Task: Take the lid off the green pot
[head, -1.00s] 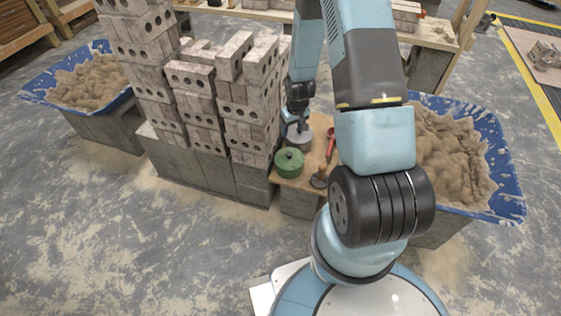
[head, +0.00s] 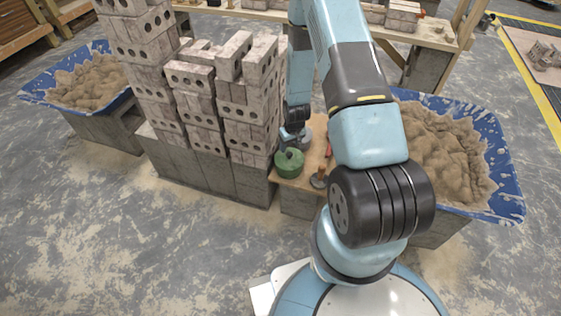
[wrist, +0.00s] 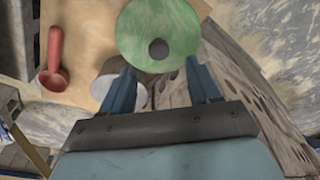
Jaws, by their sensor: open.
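The green pot (head: 289,164) stands on a small wooden board beside the brick stack, with its green lid on top. In the wrist view the round green lid (wrist: 170,25) with its dark knob (wrist: 158,49) lies just beyond my fingertips. My gripper (wrist: 160,72) is open and empty, its two blue fingers spread on either side of the knob's line. In the head view my gripper is just behind the pot and partly hidden. I cannot tell whether the fingers touch the lid.
A white round vessel (wrist: 115,85) sits beside my left finger. A red tool (wrist: 55,62) lies on the wooden board (wrist: 85,20). The tall brick stack (head: 205,95) stands close to the pot's left. A blue tub of mortar (head: 508,175) is on the right.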

